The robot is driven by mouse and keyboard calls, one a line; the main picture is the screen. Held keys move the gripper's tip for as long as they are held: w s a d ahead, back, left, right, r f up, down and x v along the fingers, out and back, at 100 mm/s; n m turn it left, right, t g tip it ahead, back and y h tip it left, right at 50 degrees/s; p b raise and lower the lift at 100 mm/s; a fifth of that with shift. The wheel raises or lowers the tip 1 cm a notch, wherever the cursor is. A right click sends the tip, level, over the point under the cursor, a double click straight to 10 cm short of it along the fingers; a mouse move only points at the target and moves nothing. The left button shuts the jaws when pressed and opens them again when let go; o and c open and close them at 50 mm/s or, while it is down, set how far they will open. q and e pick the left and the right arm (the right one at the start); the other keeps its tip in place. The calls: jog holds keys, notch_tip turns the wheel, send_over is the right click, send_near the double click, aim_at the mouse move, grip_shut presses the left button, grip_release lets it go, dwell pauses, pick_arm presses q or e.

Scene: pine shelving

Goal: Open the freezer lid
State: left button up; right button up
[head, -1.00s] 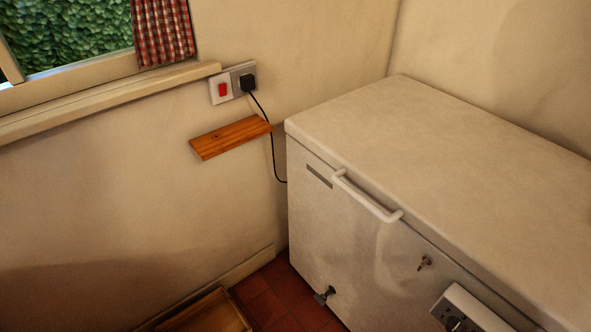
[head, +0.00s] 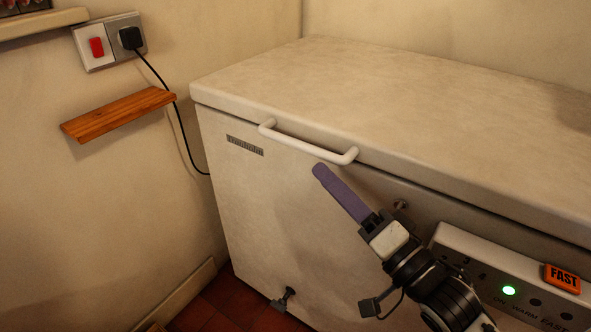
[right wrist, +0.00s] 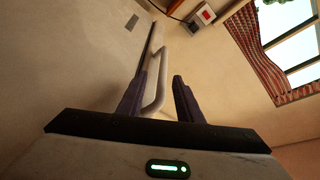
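The white chest freezer's lid (head: 400,90) lies shut on its body (head: 270,200) in the head view. A white bar handle (head: 308,143) runs along the lid's front edge; it also shows in the right wrist view (right wrist: 161,88). My right gripper (head: 319,171) is just below the handle's right end, with its purple fingers seen nearly edge-on. In the right wrist view its fingers (right wrist: 160,75) stand apart, with the handle showing in the gap between them. I cannot tell whether a finger touches it. My left gripper is out of view.
A control panel (head: 510,285) with a green light and an orange FAST tag juts from the freezer's front. A key (head: 401,205) sits in the front. A wooden shelf (head: 118,115) and a socket (head: 108,42) with a black cable are on the left wall.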

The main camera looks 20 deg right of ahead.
aim_at(296, 140)
jog(key=x, duration=0.7)
jog(key=r+x, duration=0.1)
jog(key=x, duration=0.2)
jog(key=shift+w+a, duration=0.1)
grip_shut()
